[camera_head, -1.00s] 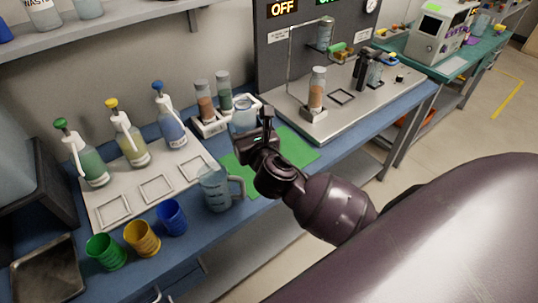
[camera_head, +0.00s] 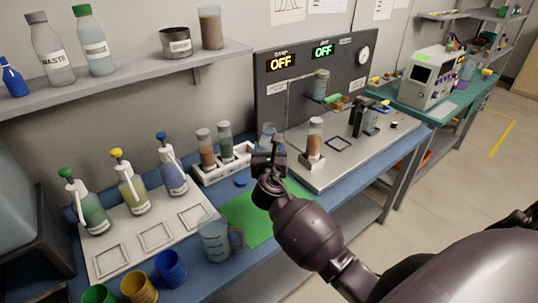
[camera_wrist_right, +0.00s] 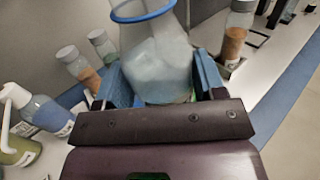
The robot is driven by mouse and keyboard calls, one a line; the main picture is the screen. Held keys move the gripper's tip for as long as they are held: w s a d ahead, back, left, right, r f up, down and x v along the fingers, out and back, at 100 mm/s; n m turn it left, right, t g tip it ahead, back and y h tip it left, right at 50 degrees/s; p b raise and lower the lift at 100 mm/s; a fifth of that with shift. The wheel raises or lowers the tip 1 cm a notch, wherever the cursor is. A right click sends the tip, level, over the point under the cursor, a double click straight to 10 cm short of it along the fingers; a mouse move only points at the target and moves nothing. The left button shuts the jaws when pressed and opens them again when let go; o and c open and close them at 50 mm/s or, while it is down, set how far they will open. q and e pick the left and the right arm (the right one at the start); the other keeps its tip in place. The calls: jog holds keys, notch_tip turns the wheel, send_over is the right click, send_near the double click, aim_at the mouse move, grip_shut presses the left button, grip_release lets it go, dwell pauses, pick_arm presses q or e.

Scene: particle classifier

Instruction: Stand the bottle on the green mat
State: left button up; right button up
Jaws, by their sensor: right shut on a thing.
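The bottle (camera_wrist_right: 160,62) is a clear, flask-like vessel with a blue rim and pale contents. In the right wrist view it stands between the two blue fingers of my right gripper (camera_wrist_right: 160,88), which is shut on it. In the head view the bottle (camera_head: 268,131) is small and partly hidden behind my right gripper (camera_head: 266,152). The green mat (camera_head: 250,215) lies on the blue bench, nearer the camera than the gripper, and my arm covers its right part. The gap between bottle and bench cannot be judged. My left gripper is not in view.
A clear jug (camera_head: 214,240) stands at the mat's front left edge. A blue cap (camera_head: 241,182) lies behind the mat. A white rack (camera_head: 215,172) with vials is behind left. A metal platform (camera_head: 345,160) holding a vial of brown grains (camera_head: 314,140) is to the right.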

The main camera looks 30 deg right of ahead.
notch_tip(320, 180, down, 16)
jog(key=b, duration=0.4)
jog(key=shift+r, duration=0.15)
dwell(0.3)
jog(key=shift+f+b, duration=0.25)
jog(key=shift+b, duration=0.05)
jog(key=o, duration=1.1)
jog(key=shift+o, duration=0.6)
